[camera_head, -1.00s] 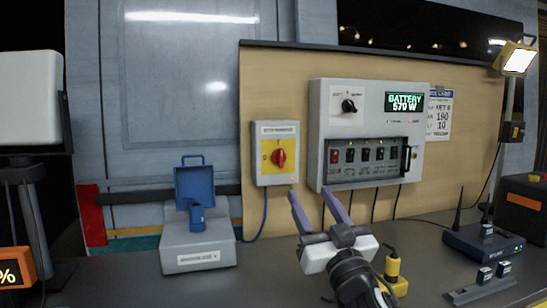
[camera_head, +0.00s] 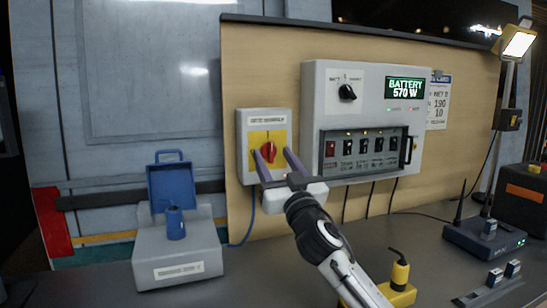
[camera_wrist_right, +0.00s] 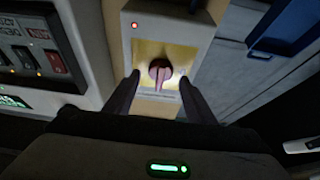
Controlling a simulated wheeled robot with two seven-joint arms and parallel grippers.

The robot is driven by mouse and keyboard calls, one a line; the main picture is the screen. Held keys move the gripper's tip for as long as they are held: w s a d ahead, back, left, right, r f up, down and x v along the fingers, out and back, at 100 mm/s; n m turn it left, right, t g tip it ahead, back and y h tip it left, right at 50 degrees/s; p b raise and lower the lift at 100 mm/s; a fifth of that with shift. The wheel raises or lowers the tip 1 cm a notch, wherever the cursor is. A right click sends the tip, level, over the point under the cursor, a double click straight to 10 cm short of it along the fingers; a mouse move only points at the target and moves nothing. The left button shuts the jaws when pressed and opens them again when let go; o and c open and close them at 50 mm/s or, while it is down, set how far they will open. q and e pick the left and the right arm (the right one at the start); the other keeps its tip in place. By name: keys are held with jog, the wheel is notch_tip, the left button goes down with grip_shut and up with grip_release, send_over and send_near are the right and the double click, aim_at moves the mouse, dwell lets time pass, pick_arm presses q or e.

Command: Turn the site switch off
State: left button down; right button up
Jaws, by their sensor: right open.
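The switch box (camera_head: 264,190), light grey with a yellow plate and a red rotary knob (camera_head: 268,152), is on the tan board; its label is too blurred to read. The knob's grip stands about upright. My right gripper (camera_head: 273,157) is open in front of it, its two purple fingers on either side of the knob. In the right wrist view the knob (camera_wrist_right: 159,72) lies between the fingertips, with gaps on both sides, and a small red light (camera_wrist_right: 134,25) shows on the box. My left gripper is not in view.
A grey power panel (camera_head: 312,100) with a green display, a dial and a row of switches is just right of the box. A blue-lidded grey box (camera_head: 178,258) stands on the counter at left. A yellow plug (camera_head: 400,275) and a blue router (camera_head: 470,240) are at right.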

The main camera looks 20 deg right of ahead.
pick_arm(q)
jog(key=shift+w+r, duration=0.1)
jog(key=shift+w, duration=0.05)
pick_arm(e)
jog(key=shift+w+r, duration=0.15)
jog(key=shift+w, duration=0.25)
jog(key=shift+c, duration=0.4)
